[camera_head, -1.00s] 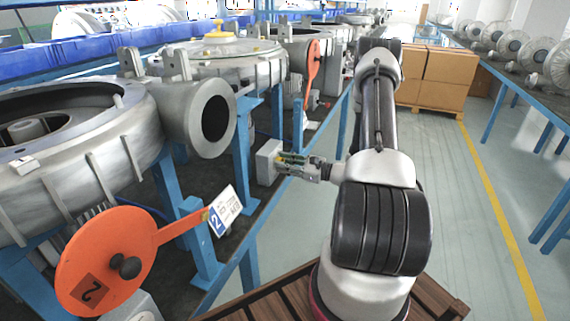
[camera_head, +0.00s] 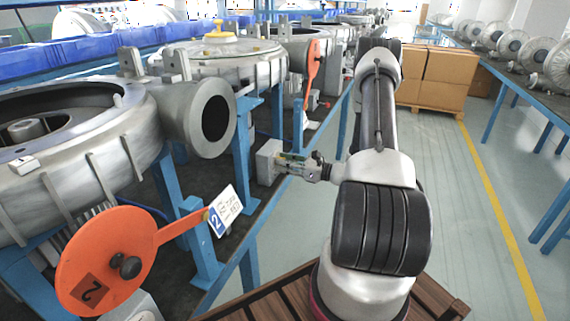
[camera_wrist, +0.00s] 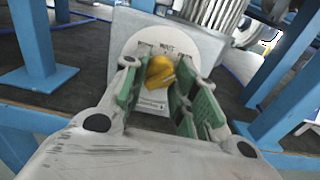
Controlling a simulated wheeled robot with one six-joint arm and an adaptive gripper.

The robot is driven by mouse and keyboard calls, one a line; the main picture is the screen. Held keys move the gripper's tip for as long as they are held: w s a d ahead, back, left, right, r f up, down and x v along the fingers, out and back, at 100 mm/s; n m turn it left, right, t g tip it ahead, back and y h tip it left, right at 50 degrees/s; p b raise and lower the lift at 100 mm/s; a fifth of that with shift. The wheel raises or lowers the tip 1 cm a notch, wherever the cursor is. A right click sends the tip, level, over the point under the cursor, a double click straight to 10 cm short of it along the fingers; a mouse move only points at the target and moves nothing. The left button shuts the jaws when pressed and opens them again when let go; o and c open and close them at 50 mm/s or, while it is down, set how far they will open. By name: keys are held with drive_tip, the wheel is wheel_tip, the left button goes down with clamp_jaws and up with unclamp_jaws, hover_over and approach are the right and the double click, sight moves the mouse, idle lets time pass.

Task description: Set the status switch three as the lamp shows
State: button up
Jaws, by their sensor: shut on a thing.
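The status switch has a yellow knob (camera_wrist: 160,72) on a round white plate (camera_wrist: 150,105) with small print, of which a word at the top looks like "WAIT". The plate is on the front of a grey box (camera_head: 266,163) at the bench edge. My gripper (camera_wrist: 158,88) reaches this box from the right in the head view and is shut on the yellow knob, with green finger pads on both sides of it. The knob appears tilted. Its exact pointing is partly hidden by the fingers. I cannot make out a lit status lamp in either view.
An orange disc marked 2 (camera_head: 105,262) with a tag "2" (camera_head: 224,210) stands at the near left. Another orange paddle (camera_head: 313,65) stands behind the box. Blue bench legs (camera_wrist: 33,40) flank the box. The floor (camera_head: 470,220) at right is clear.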

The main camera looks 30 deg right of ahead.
drive_tip(key=o, duration=1)
drive_tip(key=v, duration=1.2)
